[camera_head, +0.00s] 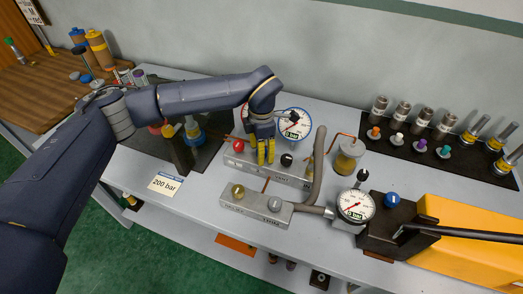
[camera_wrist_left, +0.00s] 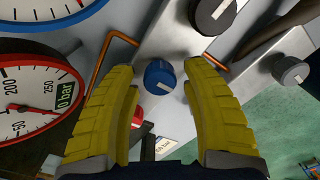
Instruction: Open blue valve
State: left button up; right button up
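The blue valve is a round blue knob (camera_wrist_left: 159,78) with a white mark, on a metal block (camera_wrist_left: 168,28) in the left wrist view. In that view the yellow fingers of my left gripper (camera_wrist_left: 158,73) stand on either side of it, apart, with a small gap on each side. In the head view my left gripper (camera_head: 265,158) points down over the manifold block (camera_head: 236,159) and hides this knob. Another blue knob (camera_head: 392,200) sits by the orange pump. My right gripper is not in view.
Black knobs (camera_head: 287,160) and a red knob (camera_head: 238,145) are close to my left gripper. Dial gauges (camera_head: 293,125) stand behind it and copper pipes (camera_wrist_left: 102,58) run beside the knob. A grey hose (camera_head: 319,170) and the pump (camera_head: 470,250) occupy the right.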

pick_arm(q)
grip_shut()
jog(key=shift+n, duration=0.3)
jog(key=n, duration=0.3)
jog(key=shift+n, duration=0.3)
jog(key=n, duration=0.4)
jog(key=shift+n, duration=0.3)
jog(key=n, duration=0.4)
jog(key=shift+s, duration=0.1)
jog(key=shift+n, duration=1.9)
jog(key=shift+d, duration=0.1)
